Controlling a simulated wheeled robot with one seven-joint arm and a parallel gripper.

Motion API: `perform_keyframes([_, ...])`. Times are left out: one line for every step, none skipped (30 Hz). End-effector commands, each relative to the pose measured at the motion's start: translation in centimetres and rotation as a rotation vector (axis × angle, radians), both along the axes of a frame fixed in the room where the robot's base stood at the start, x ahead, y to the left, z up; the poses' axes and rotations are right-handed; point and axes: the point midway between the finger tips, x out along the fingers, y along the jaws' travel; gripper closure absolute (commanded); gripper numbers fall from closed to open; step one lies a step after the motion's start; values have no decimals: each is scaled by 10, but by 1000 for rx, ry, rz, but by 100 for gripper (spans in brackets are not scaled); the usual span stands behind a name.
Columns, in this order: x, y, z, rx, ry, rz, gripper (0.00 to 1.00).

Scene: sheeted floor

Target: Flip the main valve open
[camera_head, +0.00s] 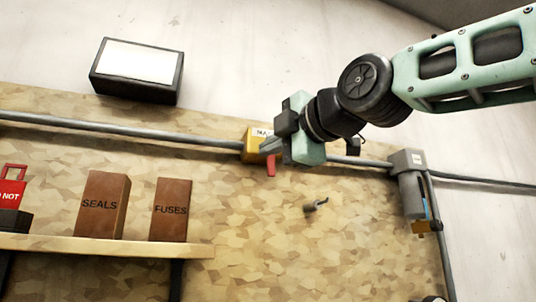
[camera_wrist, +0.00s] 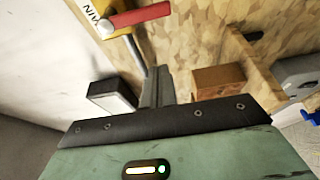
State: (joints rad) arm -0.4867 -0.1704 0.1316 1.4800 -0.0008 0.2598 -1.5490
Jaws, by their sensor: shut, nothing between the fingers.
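The main valve (camera_head: 254,149) is a yellow body on the grey pipe along the wall board, with a partly hidden label. Its red lever (camera_head: 271,166) points down below the pipe in the head view. In the wrist view the yellow body (camera_wrist: 92,14) is at the top left, and the lever (camera_wrist: 140,17) extends right from a pale round hub. My gripper (camera_head: 272,144) is shut and empty, close to the valve, and covers part of it in the head view. In the wrist view its closed fingers (camera_wrist: 157,82) point towards the lever, with a small gap visible.
A shelf (camera_head: 100,245) at lower left holds brown boxes labelled SEALS (camera_head: 103,205) and FUSES (camera_head: 171,210), and a red lockout tag (camera_head: 12,192). A black-framed white panel (camera_head: 137,66) is above the pipe. A hook (camera_head: 316,206) and a grey fitting (camera_head: 408,162) are to the right.

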Motion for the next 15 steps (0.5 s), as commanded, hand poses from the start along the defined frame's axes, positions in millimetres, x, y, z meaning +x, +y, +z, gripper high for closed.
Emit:
perform_keyframes([10,6,4,-1,4,-1,100])
perform_keyframes([15,10,5,-1,4,-1,100])
perform_keyframes([22,14,4,0,6,-1,100])
perform_keyframes([26,17,4,-1,3,-1,100])
perform_keyframes([30,21,4,-2,3,-1,100])
perform_keyframes([36,25,4,-1,4,-1,100])
perform_keyframes([40,27,4,-1,3,-1,100])
perform_keyframes([44,30,3,-1,3,0,100])
perform_keyframes([49,34,3,0,2,0,100])
perform_keyframes([53,37,2,-1,3,0,100])
perform_keyframes([57,40,2,-1,3,1,100])
perform_keyframes([61,43,2,0,3,1,100])
perform_keyframes([59,40,1,2,1,0,100])
perform_keyframes([59,38,0,2,2,0,100])
perform_keyframes([59,36,0,2,2,-1,100])
